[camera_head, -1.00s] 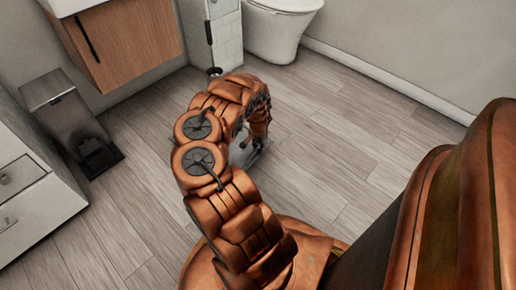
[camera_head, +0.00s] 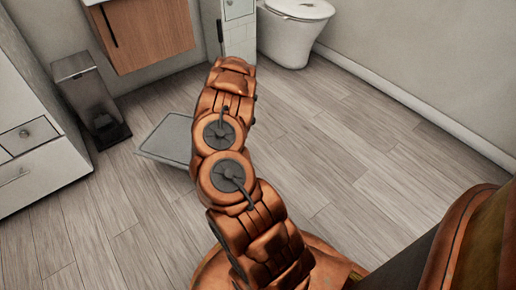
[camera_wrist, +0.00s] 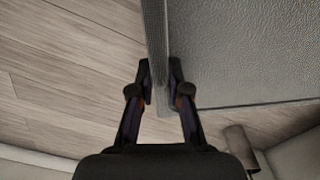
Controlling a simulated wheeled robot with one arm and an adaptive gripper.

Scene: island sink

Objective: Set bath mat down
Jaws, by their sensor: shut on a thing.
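The bath mat (camera_head: 168,140) is a flat grey rectangular sheet with a raised rim. In the head view it shows to the left of my arm, and the arm hides its right part. In the wrist view the mat (camera_wrist: 250,50) fills the upper right, with its edge running down between my fingers. My gripper (camera_wrist: 161,88) is shut on that edge. The head view does not show the gripper, which is hidden behind my arm. I cannot tell whether the mat touches the floor.
A dark pedal bin (camera_head: 88,95) stands at the left by a white drawer cabinet (camera_head: 35,150). A wooden vanity (camera_head: 145,35) hangs at the back, and a toilet (camera_head: 292,30) stands to its right. The wood-plank floor (camera_head: 350,130) is clear on the right.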

